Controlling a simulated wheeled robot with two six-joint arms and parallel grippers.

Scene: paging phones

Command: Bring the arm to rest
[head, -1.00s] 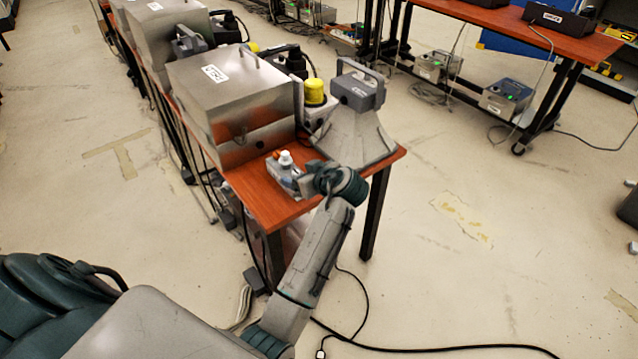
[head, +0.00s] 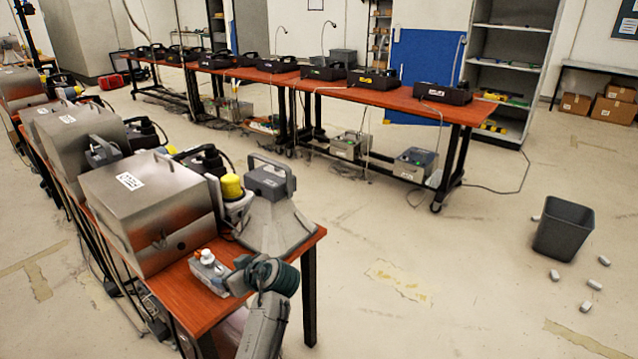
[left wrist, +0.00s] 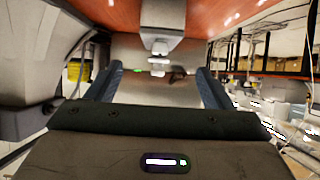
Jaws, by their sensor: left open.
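My left arm comes in from the bottom of the head view. Its left gripper (head: 234,279) is at the front corner of the near orange table (head: 186,300). A small grey and white bottle-like device (head: 207,268) stands on the table just in front of it. In the left wrist view the two dark fingers of the left gripper (left wrist: 158,84) are spread apart. The small device (left wrist: 162,35) shows beyond and between them, with the orange tabletop above it. I see nothing held in the fingers. My right gripper is out of view.
A metal box (head: 150,215) and a grey horn-shaped device (head: 270,215) with a yellow-capped unit (head: 232,190) crowd the near table. A long table (head: 400,97) with black phones stands behind. A dark bin (head: 564,230) and white pieces lie on the open floor at right.

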